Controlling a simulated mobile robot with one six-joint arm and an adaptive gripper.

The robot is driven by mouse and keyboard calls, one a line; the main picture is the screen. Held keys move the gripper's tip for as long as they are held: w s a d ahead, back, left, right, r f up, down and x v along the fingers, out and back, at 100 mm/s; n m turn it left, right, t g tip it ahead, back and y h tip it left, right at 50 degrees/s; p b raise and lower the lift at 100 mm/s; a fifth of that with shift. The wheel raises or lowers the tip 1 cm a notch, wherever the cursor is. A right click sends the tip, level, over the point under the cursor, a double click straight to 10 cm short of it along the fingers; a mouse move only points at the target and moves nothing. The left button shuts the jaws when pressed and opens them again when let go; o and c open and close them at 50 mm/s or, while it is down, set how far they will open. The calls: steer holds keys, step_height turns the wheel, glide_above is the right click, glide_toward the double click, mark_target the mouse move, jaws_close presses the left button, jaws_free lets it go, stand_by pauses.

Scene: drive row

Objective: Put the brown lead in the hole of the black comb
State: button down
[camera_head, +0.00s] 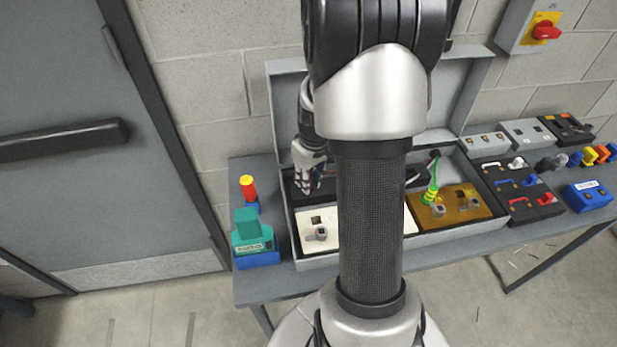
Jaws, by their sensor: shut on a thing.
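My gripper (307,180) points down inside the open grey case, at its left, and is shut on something. A small brownish bit shows at its fingertips, which fits the brown lead, but it is too small to make out its shape. A black strip, likely the black comb (294,194), lies under and behind the gripper, at the back of the white panel (302,217). Its holes cannot be made out. My arm hides the middle of the case, so I cannot tell whether the lead touches the comb.
The case (290,240) stands on a grey table. A gold panel (470,207) with a green-yellow lead (431,192) is at its right. A teal holder (250,230) and a red-yellow cylinder (248,188) stand left. Black panels, coloured connectors and a blue block (588,196) fill the right.

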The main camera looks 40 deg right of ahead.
steer(key=shift+f, duration=0.3)
steer(key=c, duration=1.4)
jaws_free()
step_height(320, 180, up, 12)
steer(key=s, duration=0.1)
steer(key=shift+s, duration=0.25)
steer(key=shift+a, duration=0.15)
steer(key=s+a+r+t, duration=0.1)
steer(key=s+a+r, duration=0.1)
steer(key=a+r, duration=0.35)
steer(key=s+a+r+t, duration=0.1)
steer(key=s+a+r, duration=0.1)
steer(key=a, duration=0.7)
steer(key=s+a+r+t, duration=0.1)
steer(key=s+a, duration=0.7)
steer(key=s, duration=0.1)
steer(key=shift+a+n, duration=0.4)
